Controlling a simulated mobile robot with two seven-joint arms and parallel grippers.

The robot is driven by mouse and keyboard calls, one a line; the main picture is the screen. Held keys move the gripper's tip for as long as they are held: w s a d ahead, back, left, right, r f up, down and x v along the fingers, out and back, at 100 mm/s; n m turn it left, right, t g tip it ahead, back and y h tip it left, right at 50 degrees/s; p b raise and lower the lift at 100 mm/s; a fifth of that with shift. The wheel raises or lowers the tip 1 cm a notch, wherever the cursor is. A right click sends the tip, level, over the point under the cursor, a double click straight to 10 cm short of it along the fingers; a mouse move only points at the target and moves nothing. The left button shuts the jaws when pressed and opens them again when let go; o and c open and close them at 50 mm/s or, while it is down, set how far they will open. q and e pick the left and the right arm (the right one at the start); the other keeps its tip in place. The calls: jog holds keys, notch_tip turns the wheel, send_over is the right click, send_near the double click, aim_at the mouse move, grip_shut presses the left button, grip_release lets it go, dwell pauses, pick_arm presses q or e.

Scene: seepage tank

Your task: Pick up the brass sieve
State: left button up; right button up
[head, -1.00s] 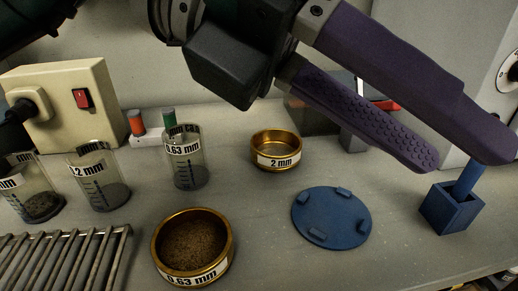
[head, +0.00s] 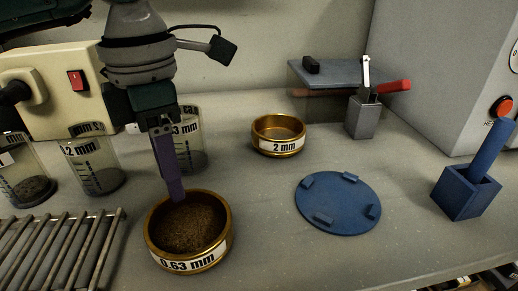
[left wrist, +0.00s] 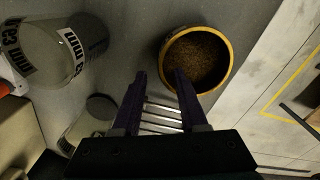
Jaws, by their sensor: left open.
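A brass sieve labelled 0.63 mm (head: 188,263), holding brown grains, stands on the grey bench at front left. It also shows in the left wrist view (left wrist: 229,66). A second brass sieve labelled 2 mm (head: 279,148) stands further back and looks empty. My left gripper (head: 177,199) points down at the far rim of the 0.63 mm sieve. In the left wrist view the gripper (left wrist: 160,78) is open and empty, one finger overlapping the sieve's rim and the other outside it. I cannot tell whether it touches. My right gripper is not in view.
A metal rack (head: 65,255) lies left of the sieve. Glass beakers (head: 92,168) stand behind it. A blue disc (head: 338,205) with raised tabs lies to the right. A blue holder (head: 466,193) and a grey holder (head: 362,117) stand further right. Bench between sieve and disc is clear.

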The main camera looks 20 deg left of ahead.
pick_arm(q)
notch_tip(320, 180, down, 3)
jog(key=shift+r, duration=0.15)
grip_shut()
jog(key=shift+r, duration=0.1)
dwell(1.3)
